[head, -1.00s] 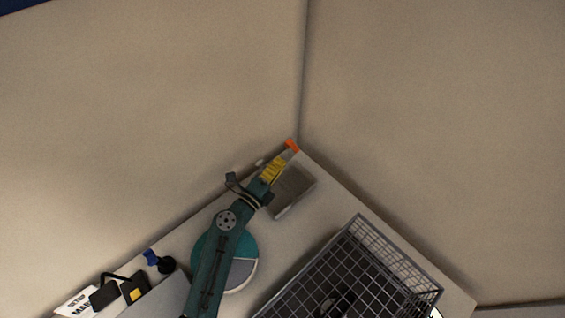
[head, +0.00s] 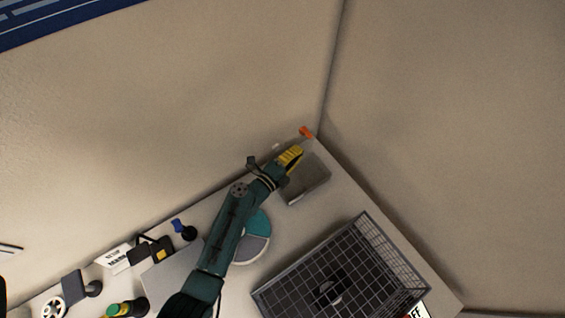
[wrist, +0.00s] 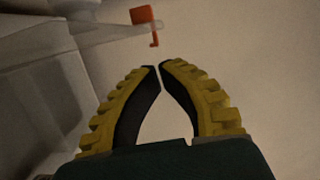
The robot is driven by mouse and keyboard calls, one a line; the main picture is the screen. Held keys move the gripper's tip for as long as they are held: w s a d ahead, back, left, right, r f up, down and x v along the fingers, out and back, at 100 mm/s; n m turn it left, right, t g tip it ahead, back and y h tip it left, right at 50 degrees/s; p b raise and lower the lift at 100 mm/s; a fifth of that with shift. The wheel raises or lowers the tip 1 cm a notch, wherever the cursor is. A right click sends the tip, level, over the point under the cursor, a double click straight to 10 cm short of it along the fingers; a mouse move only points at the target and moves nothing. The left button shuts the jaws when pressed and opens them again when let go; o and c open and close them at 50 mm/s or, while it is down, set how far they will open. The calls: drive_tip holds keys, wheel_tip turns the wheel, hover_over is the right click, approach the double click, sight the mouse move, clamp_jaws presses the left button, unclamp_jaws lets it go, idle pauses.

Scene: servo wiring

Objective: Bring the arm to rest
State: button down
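My gripper (head: 297,152) has yellow ribbed fingers with dark inner pads and is over the far corner of the table, beside a grey tray (head: 318,185). In the wrist view my gripper (wrist: 160,65) is shut, its two tips almost meeting, with nothing between them. My teal arm reaches up from the bottom of the head view. Past the fingertips an orange piece (wrist: 142,15) sits on a pale translucent stem; the orange piece (head: 305,132) also shows at the table corner.
A black wire basket (head: 385,245) stands on the right of the table (head: 335,212). A teal, grey and white disc (head: 257,228) lies beside my arm. Several small items, including a blue-and-black one (head: 184,230), lie at the left edge. Bare walls meet behind the corner.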

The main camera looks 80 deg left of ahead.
drive_tip(key=d+v, duration=0.1)
drive_tip(key=v, duration=0.9)
drive_tip(key=shift+w+p, duration=0.25)
drive_tip(key=shift+p, duration=0.1)
drive_tip(key=shift+d, duration=0.1)
